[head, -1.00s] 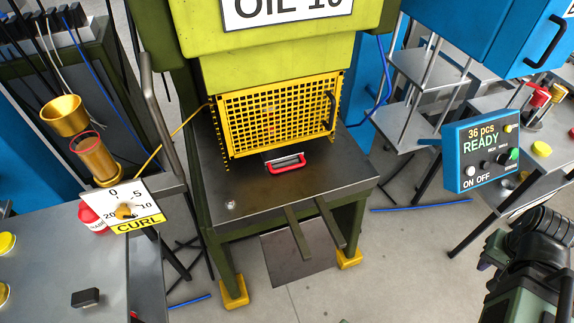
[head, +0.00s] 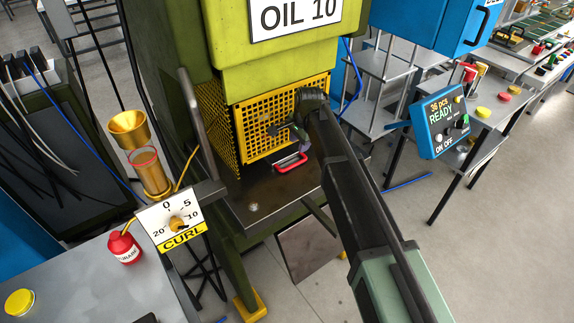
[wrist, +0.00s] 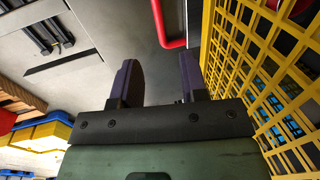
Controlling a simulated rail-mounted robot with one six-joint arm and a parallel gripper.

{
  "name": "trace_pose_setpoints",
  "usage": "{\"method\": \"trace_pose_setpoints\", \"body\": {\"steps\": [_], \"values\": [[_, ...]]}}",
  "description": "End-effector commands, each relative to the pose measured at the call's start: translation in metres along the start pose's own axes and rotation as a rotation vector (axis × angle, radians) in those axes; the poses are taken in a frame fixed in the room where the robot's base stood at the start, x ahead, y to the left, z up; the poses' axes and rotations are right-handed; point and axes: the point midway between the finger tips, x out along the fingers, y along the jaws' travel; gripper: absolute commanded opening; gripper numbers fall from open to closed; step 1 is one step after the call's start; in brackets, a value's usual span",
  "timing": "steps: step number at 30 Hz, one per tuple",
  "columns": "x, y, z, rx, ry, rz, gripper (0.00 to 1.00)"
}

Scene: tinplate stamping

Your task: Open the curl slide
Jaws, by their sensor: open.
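A red U-shaped handle (head: 290,161) sits on the front of a slide under the yellow mesh guard of the green press. In the wrist view the red handle (wrist: 157,18) shows at the top, beyond the fingertips. My gripper (head: 284,131) is in front of the guard, just above the handle in the head picture. In the wrist view my gripper (wrist: 160,80) is open, with nothing between its fingers. The handle is apart from the fingers. The slide body is mostly hidden under the guard. The word CURL shows on a dial plate (head: 168,220) at the left.
The yellow mesh guard (head: 262,122) is close to my gripper; it fills the right side of the wrist view (wrist: 262,70). The press table (head: 262,205) lies below. A control box (head: 440,122) reading READY stands at the right. A brass funnel (head: 128,127) is at the left.

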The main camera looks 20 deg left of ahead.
Motion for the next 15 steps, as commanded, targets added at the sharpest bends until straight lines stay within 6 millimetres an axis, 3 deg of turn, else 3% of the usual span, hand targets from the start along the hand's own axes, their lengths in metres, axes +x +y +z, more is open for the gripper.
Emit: {"method": "trace_pose_setpoints", "body": {"steps": [5, 15], "values": [[0.014, 0.001, 0.0, -0.003, 0.0, 0.001, 0.4], [0.092, 0.003, 0.0, -0.004, 0.0, 0.001, 0.4]]}}
